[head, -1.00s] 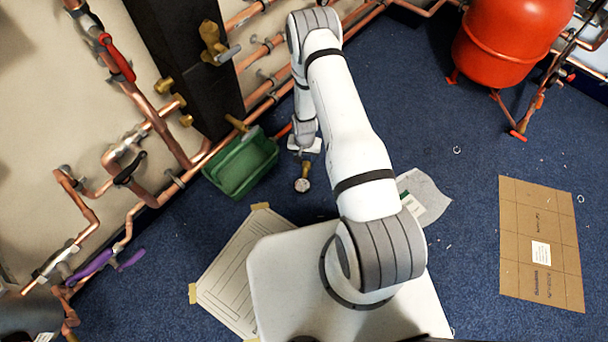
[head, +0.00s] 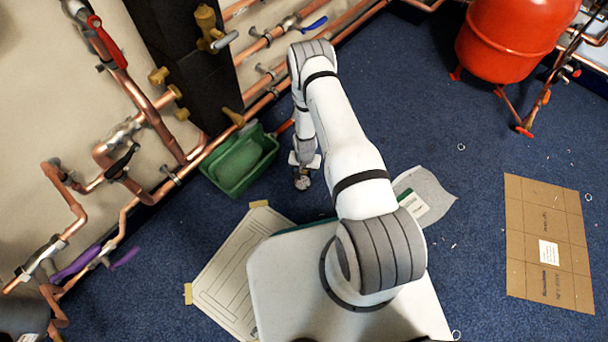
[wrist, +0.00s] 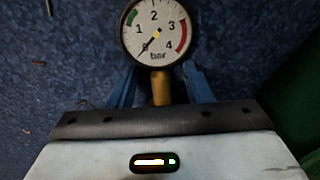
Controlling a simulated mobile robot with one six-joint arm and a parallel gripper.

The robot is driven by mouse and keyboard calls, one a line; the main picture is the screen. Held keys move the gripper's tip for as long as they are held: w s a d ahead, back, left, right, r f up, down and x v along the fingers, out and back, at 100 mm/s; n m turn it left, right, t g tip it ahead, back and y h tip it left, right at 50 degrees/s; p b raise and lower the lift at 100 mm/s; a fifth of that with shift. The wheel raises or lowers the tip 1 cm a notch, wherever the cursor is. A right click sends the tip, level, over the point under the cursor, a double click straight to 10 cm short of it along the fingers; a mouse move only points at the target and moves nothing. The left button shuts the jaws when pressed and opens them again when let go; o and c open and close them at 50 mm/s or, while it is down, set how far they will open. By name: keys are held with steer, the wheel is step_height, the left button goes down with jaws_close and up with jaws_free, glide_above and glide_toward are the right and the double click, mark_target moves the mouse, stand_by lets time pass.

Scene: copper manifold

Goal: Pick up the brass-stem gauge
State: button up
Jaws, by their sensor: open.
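The brass-stem gauge (wrist: 155,30) has a round white dial with a green arc, a red arc and numbers, and a short brass stem (wrist: 161,88). It lies on the blue carpet, and in the head view it shows small (head: 302,183) just below my gripper (head: 305,163). In the wrist view my gripper (wrist: 160,85) is open, with one blue finger on each side of the stem. The stem sits between the fingers. I cannot tell whether either finger touches it. The stem's lower end is hidden behind the gripper body.
A green bin (head: 239,163) stands close to the left of the gripper; its dark green side shows at the right of the wrist view (wrist: 288,100). Copper pipes (head: 150,110) run along the wall. A red tank (head: 508,40) and cardboard (head: 550,240) are at right. Carpet between is mostly clear.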

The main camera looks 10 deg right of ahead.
steer(key=shift+r, duration=0.1)
steer(key=shift+c, duration=0.5)
jaws_close()
